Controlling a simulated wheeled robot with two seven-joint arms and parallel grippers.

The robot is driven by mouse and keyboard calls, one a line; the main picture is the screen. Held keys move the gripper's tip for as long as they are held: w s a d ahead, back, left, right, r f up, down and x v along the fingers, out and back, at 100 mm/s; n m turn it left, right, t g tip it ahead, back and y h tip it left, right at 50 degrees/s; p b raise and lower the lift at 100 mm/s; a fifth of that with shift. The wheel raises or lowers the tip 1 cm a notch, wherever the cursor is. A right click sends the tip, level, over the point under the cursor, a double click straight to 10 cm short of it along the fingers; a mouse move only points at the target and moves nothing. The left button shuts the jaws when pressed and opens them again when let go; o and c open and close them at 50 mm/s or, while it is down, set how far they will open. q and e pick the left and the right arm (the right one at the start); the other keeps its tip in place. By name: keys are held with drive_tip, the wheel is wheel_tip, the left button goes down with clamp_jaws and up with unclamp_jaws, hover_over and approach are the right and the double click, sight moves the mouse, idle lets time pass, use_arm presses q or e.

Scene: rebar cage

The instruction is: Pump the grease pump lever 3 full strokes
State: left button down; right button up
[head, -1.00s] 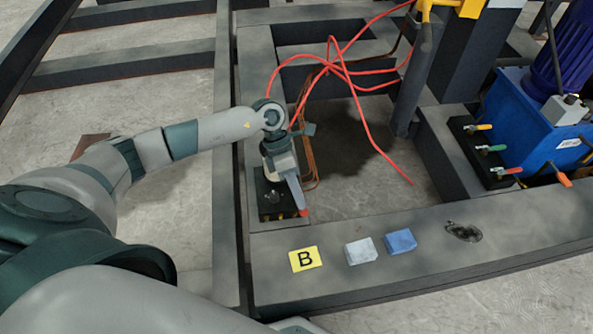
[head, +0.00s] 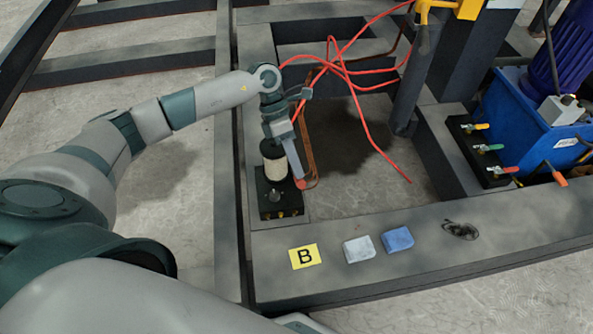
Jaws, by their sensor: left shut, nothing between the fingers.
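The grease pump (head: 281,203) has a black base with brass fittings and a cream cylinder on top. It stands on the left beam of the steel frame. The red end of its lever (head: 300,184) shows just right of the cylinder; the rest of the lever is mostly hidden. My left gripper (head: 298,174) is shut with nothing between its fingers. It points down beside the cylinder, its tips at the red lever end; whether they touch it, I cannot tell. My right gripper is not in view.
A yellow B plate (head: 305,257), a white block (head: 359,250) and a blue block (head: 397,240) lie on the front beam. Red hoses (head: 358,110) loop behind the gripper. A valve block (head: 486,150) and a blue tank (head: 530,115) stand at right.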

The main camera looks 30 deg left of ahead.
sight(298, 184)
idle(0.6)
use_arm(q)
drive_tip(key=shift+s+d+f, duration=0.25)
drive_tip(key=shift+s+f, duration=0.15)
drive_tip(key=shift+f, duration=0.2)
drive_tip(key=shift+s+d+f+b, duration=0.3)
drive_tip(key=shift+s+f+b, duration=0.1)
drive_tip(key=shift+f+b, duration=0.05)
drive_tip(key=shift+f, duration=0.1)
idle(0.3)
drive_tip(key=shift+s+d+f, duration=0.25)
drive_tip(key=shift+s+f, duration=0.05)
drive_tip(key=shift+f, duration=0.15)
drive_tip(key=shift+f+b, duration=0.1)
drive_tip(key=shift+b, duration=0.2)
